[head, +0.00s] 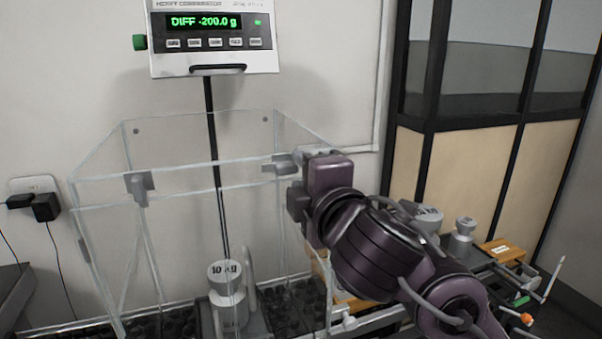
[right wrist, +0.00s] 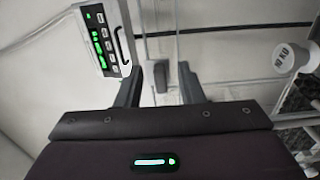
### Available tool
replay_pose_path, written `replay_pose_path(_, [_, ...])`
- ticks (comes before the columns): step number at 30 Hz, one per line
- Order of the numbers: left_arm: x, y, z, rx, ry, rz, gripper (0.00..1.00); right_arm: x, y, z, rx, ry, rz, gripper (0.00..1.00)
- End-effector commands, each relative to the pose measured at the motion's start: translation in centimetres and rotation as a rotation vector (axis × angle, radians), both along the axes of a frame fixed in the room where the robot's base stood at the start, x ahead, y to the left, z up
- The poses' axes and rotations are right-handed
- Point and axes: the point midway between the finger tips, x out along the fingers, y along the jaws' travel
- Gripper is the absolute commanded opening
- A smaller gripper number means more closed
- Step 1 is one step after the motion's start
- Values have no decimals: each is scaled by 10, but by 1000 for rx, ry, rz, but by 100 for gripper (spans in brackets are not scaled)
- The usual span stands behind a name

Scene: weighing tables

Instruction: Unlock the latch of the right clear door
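A clear box with door panels (head: 180,172) stands in the middle of the head view. A grey latch, the right one (head: 279,166), sits on its upper edge at the right. Another grey latch, the left one (head: 138,187), sits at the upper left. My right gripper (head: 294,162) is at the right latch and partly covers it. In the right wrist view, its two dark fingers are apart, and a small grey piece, seemingly the right latch (right wrist: 160,77), shows between them. I cannot tell whether either finger touches it. My left gripper is not in view.
A 10 kg weight (head: 224,283) stands inside the box. The comparator display (head: 213,36) on the wall above reads DIFF -200.0 g. More weights (head: 462,236) stand on the right, behind my right arm. A dark-framed partition (head: 470,180) is at the right.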

Motion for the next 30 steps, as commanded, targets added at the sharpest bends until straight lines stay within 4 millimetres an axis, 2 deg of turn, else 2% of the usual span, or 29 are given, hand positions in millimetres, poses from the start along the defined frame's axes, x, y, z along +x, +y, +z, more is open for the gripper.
replay_pose_path(6, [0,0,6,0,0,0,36,-36,-11,1,3,2,3,35])
replay_pose_path(13, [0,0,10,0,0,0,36,-62,-20,0,2,2,2,35])
replay_pose_path(25, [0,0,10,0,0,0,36,-65,-22,-3,7,11,-2,35])
replay_pose_path(28, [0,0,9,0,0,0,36,-60,-28,-21,61,77,-18,35])
replay_pose_path(30, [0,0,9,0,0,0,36,-55,-36,-46,138,168,-46,35])
